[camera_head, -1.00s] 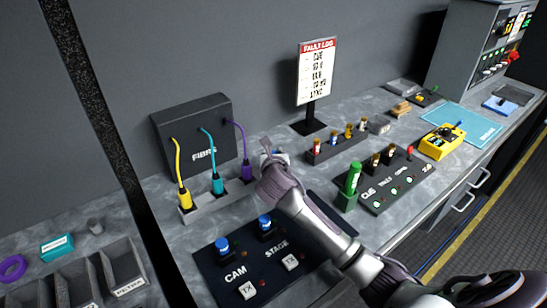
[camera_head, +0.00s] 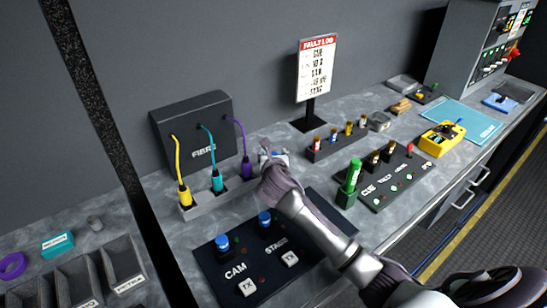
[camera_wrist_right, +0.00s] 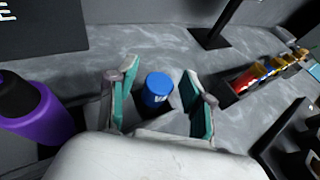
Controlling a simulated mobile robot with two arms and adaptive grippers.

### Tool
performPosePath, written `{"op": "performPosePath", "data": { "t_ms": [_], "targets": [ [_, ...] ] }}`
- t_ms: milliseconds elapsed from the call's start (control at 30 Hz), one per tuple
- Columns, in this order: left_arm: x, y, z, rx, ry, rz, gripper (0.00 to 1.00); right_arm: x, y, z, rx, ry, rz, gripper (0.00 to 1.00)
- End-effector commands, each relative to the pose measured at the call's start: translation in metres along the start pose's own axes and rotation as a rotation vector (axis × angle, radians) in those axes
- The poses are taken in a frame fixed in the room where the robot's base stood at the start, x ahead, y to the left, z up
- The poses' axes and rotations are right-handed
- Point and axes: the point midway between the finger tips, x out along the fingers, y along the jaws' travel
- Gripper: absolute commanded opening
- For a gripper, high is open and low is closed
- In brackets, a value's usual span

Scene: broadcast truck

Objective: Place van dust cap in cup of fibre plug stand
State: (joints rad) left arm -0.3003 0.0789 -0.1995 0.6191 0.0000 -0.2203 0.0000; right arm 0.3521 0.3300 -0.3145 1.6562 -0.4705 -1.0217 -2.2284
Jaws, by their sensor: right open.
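The fibre plug stand (camera_head: 211,206) is a grey block in front of the FIBRE box, holding a yellow plug (camera_head: 184,195), a teal plug (camera_head: 217,182) and a purple plug (camera_head: 246,168). The purple plug also shows at the left of the right wrist view (camera_wrist_right: 40,115). My right gripper (camera_head: 273,155) is at the stand's right end. In the right wrist view its fingers (camera_wrist_right: 158,98) are open on both sides of a blue cap (camera_wrist_right: 157,90), with gaps visible. The cap is upright over a dark grey base; the cup around it is mostly hidden. My left gripper is out of view.
The CAM/STAGE panel (camera_head: 262,277) with blue knobs lies in front of the stand. A row of small coloured pieces (camera_head: 337,146), a sign on a post (camera_head: 317,75) and a green-capped holder (camera_head: 350,180) stand to the right. Grey bins (camera_head: 122,262) are at lower left.

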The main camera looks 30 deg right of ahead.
Motion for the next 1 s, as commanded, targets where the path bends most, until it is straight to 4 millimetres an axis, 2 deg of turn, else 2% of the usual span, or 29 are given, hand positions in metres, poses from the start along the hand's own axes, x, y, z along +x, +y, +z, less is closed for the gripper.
{"op": "performPosePath", "data": {
  "t_ms": [167, 400, 600, 800, 1000],
  "targets": [
    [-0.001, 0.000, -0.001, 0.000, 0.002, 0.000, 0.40, -0.021, 0.000, 0.002, -0.001, -0.002, 0.002, 0.51],
    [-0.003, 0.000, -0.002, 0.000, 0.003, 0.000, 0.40, -0.073, 0.001, 0.002, 0.001, -0.001, 0.003, 0.51],
    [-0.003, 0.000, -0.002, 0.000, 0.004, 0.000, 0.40, -0.107, 0.001, 0.002, 0.000, -0.001, 0.002, 0.51],
    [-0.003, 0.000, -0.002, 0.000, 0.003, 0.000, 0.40, -0.120, 0.000, 0.002, 0.001, -0.001, -0.001, 0.51],
    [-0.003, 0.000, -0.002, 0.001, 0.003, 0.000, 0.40, -0.121, 0.000, 0.002, 0.001, -0.001, -0.001, 0.51]
  ]
}}
